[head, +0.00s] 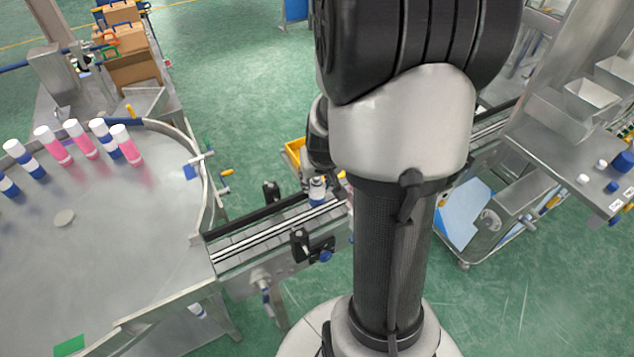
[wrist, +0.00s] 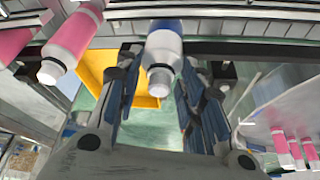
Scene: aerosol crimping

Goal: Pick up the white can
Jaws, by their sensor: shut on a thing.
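The white can (wrist: 164,46) has a blue band and a white cap. In the wrist view it sits at the top middle, between the two fingertips of my gripper (wrist: 160,62). My gripper is shut on this can, and its cap end points toward the wrist camera. In the head view my gripper (head: 317,186) is partly hidden behind my arm, over the conveyor, with a bit of blue and white showing below it.
Pink cans with white caps (wrist: 76,36) stand close left of the held can in the wrist view. A conveyor (head: 270,238) runs from the round steel table (head: 120,260), which bears several pink and blue cans. A yellow bin (head: 294,152) is behind the conveyor.

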